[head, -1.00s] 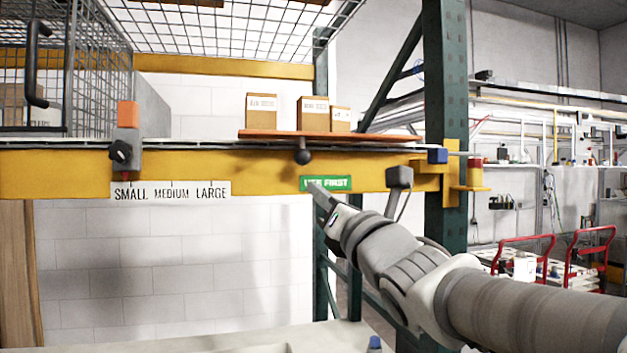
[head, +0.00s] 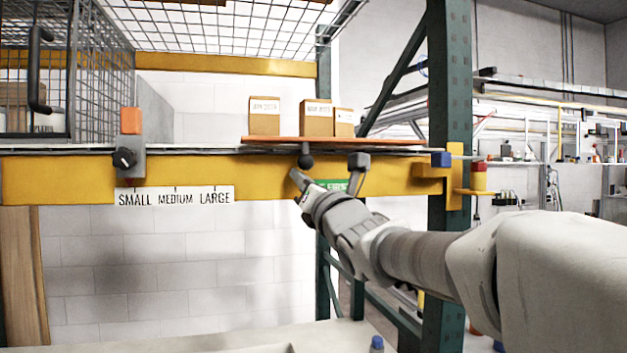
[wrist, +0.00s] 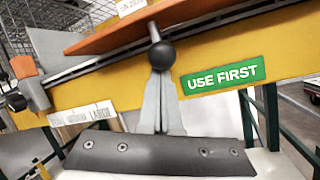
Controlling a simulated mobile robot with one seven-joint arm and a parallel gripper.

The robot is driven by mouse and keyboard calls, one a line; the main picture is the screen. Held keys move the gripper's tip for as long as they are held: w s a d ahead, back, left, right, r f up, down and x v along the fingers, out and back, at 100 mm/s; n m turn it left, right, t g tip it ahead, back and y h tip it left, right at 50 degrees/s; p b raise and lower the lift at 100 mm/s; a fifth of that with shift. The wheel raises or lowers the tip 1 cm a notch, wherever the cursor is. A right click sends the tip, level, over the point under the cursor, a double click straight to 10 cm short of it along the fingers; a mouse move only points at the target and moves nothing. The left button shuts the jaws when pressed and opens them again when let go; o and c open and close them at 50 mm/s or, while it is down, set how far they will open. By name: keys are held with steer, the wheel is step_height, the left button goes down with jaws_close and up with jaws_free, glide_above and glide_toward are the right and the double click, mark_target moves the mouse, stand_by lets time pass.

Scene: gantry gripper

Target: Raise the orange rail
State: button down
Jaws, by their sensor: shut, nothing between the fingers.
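The orange rail (head: 275,139) is a thin flat strip along the top of a yellow beam, with cardboard boxes on it. A black ball knob (head: 306,161) hangs from its front edge. In the wrist view the rail (wrist: 200,14) crosses the top, with the knob (wrist: 161,55) below it. My gripper (head: 295,175) is shut and empty, its tips just below the knob. In the wrist view the gripper's (wrist: 160,78) fingertips lie right under the knob and are partly covered by it. I cannot tell whether they touch.
The yellow beam (head: 70,180) carries a size label (head: 175,196) and a green sign (head: 330,185). A grey block with a black dial (head: 124,158) sits at left. A green post (head: 447,100) stands at right. Wire mesh is above; the space below the beam is open.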

steer(key=shift+r, duration=0.1)
steer(key=shift+s+r+p, duration=0.15)
steer(key=shift+r+p, duration=0.05)
steer(key=shift+p, duration=0.5)
steer(key=shift+g, duration=0.3)
steer(key=shift+s+d+r+g+h+p, duration=0.15)
steer(key=shift+s+g+h+p, duration=0.2)
steer(key=shift+p, duration=0.75)
